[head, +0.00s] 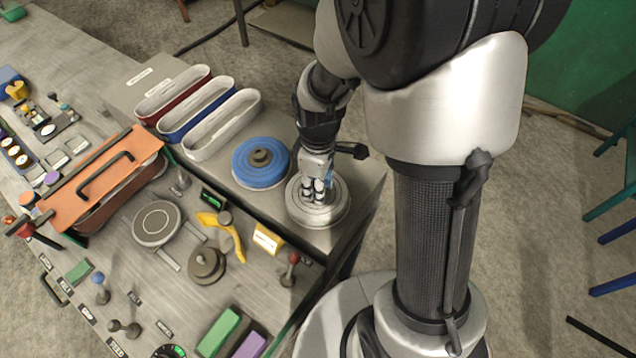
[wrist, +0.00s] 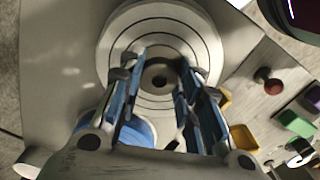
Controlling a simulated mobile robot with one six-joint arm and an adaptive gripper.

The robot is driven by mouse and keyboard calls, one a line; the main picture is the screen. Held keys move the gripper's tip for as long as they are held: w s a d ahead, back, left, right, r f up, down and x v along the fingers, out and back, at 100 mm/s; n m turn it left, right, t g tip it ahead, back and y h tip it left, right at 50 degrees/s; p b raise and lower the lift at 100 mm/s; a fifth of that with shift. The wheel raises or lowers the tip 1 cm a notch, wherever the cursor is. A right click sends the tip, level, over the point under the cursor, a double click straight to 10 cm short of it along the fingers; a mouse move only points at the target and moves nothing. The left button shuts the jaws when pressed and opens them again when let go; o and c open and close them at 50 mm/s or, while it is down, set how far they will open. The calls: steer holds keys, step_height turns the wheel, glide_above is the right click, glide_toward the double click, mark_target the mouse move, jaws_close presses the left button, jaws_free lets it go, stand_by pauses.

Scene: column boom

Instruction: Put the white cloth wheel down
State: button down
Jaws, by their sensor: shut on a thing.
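The white cloth wheel (head: 298,209) is a pale round disc with stitched rings, at the front right corner of a grey metal top (head: 222,184). My gripper (head: 318,195) points down over its middle and is shut on its hub. In the wrist view the white cloth wheel (wrist: 117,48) lies flat beyond my gripper (wrist: 160,78), whose fingers stand on both sides of the dark centre hole. The wheel looks level and on or very close to the metal top; I cannot tell if it touches.
A blue wheel (head: 248,176) with a dark knob stands close to the left.

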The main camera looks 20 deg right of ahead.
steer(key=c, duration=1.2)
jaws_free()
steer(key=shift+f, duration=0.15)
steer(key=shift+o, duration=0.2)
step_height(320, 180, up, 12)
steer(key=r+p, duration=0.1)
steer(key=p, duration=0.2)
steer(key=s+r+m+t, duration=0.4)
steer(key=s+r+m, duration=0.6)
steer(key=s, duration=0.5)
steer(key=shift+r+t, duration=0.3)
steer(key=shift+r, duration=0.05)
